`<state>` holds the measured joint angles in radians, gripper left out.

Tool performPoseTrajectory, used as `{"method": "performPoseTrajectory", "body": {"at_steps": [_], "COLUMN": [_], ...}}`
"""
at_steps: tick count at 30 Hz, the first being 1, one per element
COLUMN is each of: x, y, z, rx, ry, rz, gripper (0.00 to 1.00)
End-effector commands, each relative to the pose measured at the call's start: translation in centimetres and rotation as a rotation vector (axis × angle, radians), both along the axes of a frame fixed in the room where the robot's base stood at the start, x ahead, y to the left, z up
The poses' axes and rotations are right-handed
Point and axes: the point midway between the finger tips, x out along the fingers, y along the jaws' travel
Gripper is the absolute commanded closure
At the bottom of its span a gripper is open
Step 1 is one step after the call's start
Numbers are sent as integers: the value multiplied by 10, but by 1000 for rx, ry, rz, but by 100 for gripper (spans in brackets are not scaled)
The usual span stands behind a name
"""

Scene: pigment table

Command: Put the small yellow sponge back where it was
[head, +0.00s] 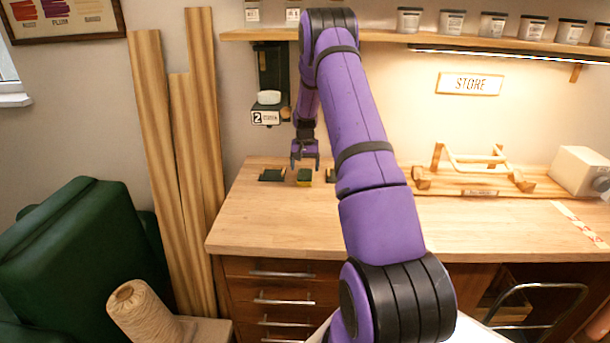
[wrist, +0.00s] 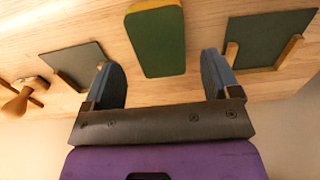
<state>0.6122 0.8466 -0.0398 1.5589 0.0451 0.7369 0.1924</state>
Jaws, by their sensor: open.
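The small yellow sponge (head: 304,179) shows a dark green top and a yellow edge. It lies on the wooden table between two dark green pads. In the wrist view the sponge (wrist: 156,42) lies between and beyond my fingers, with bare wood around it. My gripper (head: 305,163) is open and points down above the sponge. In the wrist view its two blue-grey fingers (wrist: 158,68) stand apart on either side of the sponge, and no contact shows. One pad (wrist: 72,66) and another pad (wrist: 268,38) each have small wooden corner pieces.
A wooden-handled tool (wrist: 20,98) lies beyond one pad. A wooden rack (head: 470,180) and a white box (head: 580,171) stand on the right of the table (head: 270,225). A black wall holder marked 2 (head: 270,75) is behind my gripper. The front left tabletop is clear.

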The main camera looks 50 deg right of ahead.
Motion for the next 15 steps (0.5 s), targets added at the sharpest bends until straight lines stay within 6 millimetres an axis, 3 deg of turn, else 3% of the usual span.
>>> {"method": "performPoseTrajectory", "body": {"at_steps": [6,15], "x": [0,0], "y": [0,0], "z": [44,72], "rx": [-2,-1], "ry": [-1,-1], "rz": [0,0], "gripper": [18,18]}}
